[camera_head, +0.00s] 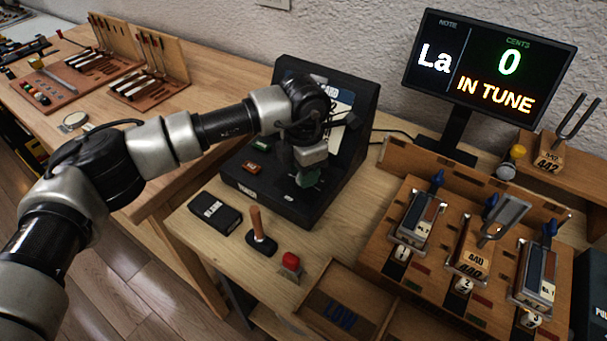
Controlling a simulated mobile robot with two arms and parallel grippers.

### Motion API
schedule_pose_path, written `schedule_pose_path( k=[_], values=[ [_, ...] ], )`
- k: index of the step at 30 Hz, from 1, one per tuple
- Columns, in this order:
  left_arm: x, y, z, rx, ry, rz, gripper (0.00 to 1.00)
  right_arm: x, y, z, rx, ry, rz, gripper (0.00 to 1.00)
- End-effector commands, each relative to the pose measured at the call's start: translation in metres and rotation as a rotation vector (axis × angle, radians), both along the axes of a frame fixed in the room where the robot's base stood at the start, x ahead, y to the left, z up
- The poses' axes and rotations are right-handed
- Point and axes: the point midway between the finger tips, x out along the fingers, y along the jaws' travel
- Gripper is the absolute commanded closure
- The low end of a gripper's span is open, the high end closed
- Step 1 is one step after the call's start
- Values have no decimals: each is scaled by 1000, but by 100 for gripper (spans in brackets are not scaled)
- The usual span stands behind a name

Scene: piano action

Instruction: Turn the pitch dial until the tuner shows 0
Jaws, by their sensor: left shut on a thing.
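The tuner screen (488,75) at the upper right shows the note "La", a green 0 under "CENTS", and "IN TUNE". A black console (270,190) stands on the bench at the centre. My left gripper (308,172) reaches down onto the console's sloping front from above. It is shut on the pitch dial, which is mostly hidden by the gripper and wrist. A small green part shows at the fingertips; I cannot tell whether it belongs to the dial. My right gripper is not in view.
A wooden rack (400,262) with several numbered blocks and a tuning fork fills the lower right. A black box (215,213), a wooden-handled lever (258,232) and a red button (290,265) sit before the console. Tool boards (150,85) stand at the far left.

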Motion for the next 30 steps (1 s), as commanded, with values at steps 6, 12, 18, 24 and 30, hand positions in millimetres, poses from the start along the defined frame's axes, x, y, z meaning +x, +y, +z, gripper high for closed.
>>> schedule_pose_path(
  k=[6, 12, 18, 24, 30],
  values=[
    [0, 0, 0, 0, -1, -33, 87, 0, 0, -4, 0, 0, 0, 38],
    [0, 0, 1, -1, 0, -36, 87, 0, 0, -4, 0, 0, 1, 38],
    [0, 0, 1, 0, -1, -35, 58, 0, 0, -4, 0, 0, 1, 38],
    [0, 0, 0, -1, 0, -35, 38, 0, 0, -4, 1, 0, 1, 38],
    [0, 0, 1, 0, 0, -35, 38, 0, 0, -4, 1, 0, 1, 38]
  ],
)
